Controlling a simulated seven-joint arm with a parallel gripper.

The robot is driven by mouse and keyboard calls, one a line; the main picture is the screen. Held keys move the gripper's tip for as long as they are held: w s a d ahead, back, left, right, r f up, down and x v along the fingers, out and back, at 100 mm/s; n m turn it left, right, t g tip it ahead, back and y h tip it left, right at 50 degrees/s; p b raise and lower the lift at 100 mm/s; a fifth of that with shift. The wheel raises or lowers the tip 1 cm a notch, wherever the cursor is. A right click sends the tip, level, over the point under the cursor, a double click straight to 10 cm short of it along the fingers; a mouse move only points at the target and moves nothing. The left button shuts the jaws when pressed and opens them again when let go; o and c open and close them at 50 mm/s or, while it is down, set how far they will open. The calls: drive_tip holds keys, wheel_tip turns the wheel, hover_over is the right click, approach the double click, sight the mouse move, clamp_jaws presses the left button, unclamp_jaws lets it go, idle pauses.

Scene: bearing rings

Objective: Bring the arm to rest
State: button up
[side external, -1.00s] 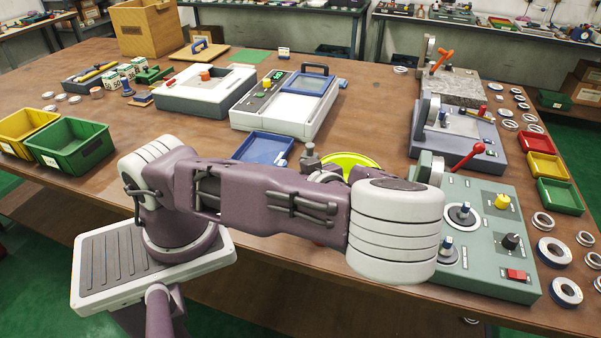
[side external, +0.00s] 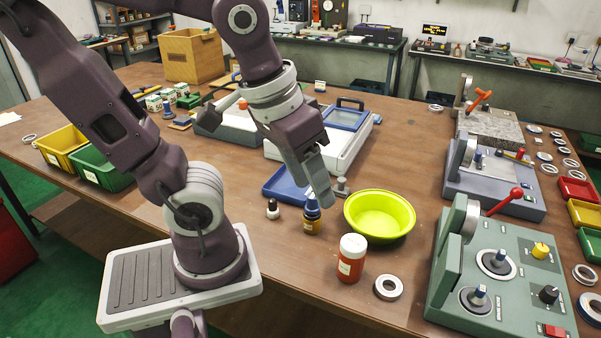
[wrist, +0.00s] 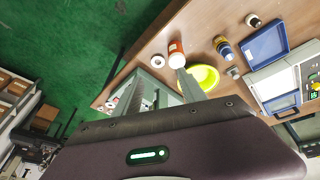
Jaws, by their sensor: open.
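My gripper (side external: 318,185) points down above the table (side external: 235,240), in front of the white instrument box. In the side external view its fingertips are close to the top of a dark blue bottle (side external: 312,218); I cannot tell whether they touch it. In the wrist view my gripper (wrist: 160,88) has its two fingers well apart, with nothing held between them. My arm is raised and bent on the left side of the side external view.
A yellow-green bowl (side external: 380,217), a red jar with white lid (side external: 351,260), a small dark bottle (side external: 272,210) and a metal ring (side external: 388,288) stand near. A blue tray (side external: 286,188) lies behind. A green control panel (side external: 505,280) is right.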

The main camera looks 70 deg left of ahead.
drive_tip(key=shift+s+d+r+m+t, duration=0.25)
drive_tip(key=shift+s+r+m+t, duration=0.6)
drive_tip(key=shift+m, duration=0.35)
